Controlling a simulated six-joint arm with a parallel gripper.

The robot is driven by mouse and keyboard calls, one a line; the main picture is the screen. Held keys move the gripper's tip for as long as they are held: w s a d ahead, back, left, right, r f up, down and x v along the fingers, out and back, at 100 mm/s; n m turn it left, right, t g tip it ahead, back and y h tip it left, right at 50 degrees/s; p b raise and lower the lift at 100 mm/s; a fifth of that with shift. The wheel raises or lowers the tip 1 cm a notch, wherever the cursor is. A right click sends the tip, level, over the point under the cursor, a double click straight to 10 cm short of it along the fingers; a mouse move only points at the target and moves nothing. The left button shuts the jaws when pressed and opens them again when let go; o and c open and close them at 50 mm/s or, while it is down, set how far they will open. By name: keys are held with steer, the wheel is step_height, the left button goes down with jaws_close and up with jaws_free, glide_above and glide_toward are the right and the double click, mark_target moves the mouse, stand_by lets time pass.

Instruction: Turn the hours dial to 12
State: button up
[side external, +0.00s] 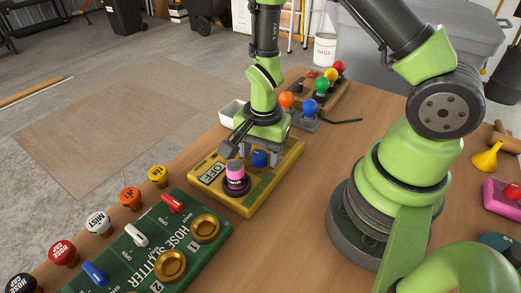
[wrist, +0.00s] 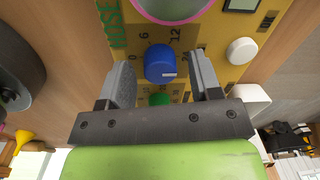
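The hours dial is a blue round knob (wrist: 160,63) on a yellow timer panel (wrist: 120,12). The numbers 0, 6, 12 and 24 are printed around it in the wrist view. A short white mark shows on the lower right of its face, towards the 24 side. The dial also shows in the side view (side external: 260,158), below my gripper (side external: 262,146). In the wrist view my gripper (wrist: 160,70) is open, with one finger on each side of the dial and a visible gap at both. The panel's display (side external: 212,173) reads OFF.
A pink-topped knob (side external: 235,175) stands close in front of the dial. A green knob (wrist: 159,99) and a white knob (wrist: 241,51) are also on the panel. A green hose splitter board (side external: 150,245) lies at the front left, and coloured balls (side external: 287,100) stand behind.

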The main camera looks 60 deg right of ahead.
steer(key=c, duration=0.9)
steer(key=shift+n, duration=0.3)
steer(key=n, duration=0.5)
steer(key=shift+w, duration=0.1)
steer(key=n, duration=0.6)
steer(key=o, duration=0.9)
steer(key=shift+o, duration=0.2)
